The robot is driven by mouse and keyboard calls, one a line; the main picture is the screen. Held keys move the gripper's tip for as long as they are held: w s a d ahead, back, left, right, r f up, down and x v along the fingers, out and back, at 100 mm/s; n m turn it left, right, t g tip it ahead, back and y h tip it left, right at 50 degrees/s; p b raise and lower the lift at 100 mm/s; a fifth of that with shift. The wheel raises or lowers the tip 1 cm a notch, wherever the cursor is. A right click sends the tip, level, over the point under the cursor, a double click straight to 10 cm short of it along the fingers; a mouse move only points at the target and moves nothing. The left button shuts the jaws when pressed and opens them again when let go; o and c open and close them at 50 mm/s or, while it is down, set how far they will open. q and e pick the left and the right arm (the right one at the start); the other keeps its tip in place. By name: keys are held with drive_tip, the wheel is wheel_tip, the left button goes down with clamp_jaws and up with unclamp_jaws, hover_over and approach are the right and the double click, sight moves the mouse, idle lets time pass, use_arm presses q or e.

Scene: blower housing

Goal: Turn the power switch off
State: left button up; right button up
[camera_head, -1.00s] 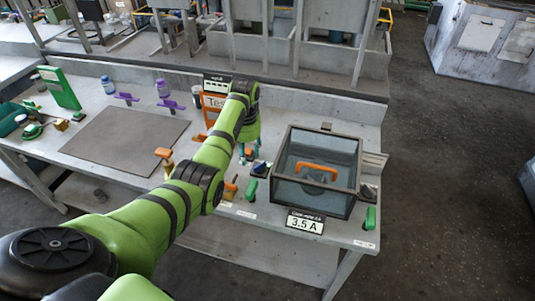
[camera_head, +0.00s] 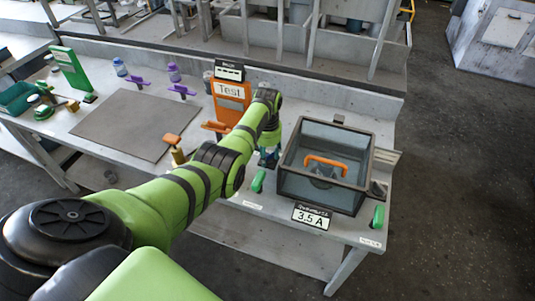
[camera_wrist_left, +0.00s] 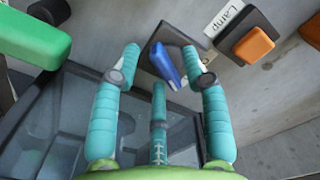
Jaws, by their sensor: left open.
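In the head view the left gripper (camera_head: 269,157) is low over the bench, just left of the glass box, and hides the switch. My right gripper is not in view.
An orange button (camera_wrist_left: 254,45) sits beside a label reading "Lamp". A glass-walled box (camera_head: 324,180) with an orange handle (camera_head: 325,163) stands close right, behind a "3.5 A" display (camera_head: 312,217). An orange "Test" panel (camera_head: 231,100) stands behind.

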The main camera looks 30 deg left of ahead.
use_arm(q)
drive_tip(key=shift+c, duration=0.8)
clamp_jaws()
drive_tip(key=shift+r+n, duration=0.1)
drive_tip(key=shift+n, duration=0.3)
drive_tip(key=n, duration=0.2)
drive_tip(key=n+p, duration=0.1)
drive_tip(key=n, duration=0.1)
drive_tip(key=shift+w+d, duration=0.15)
drive_tip(key=shift+d, duration=0.05)
drive_tip(key=n, duration=0.4)
drive_tip(key=shift+w+p, duration=0.1)
drive_tip(key=shift+p, duration=0.2)
drive_tip(key=shift+w+n, duration=0.1)
drive_tip(key=shift+n, duration=1.5)
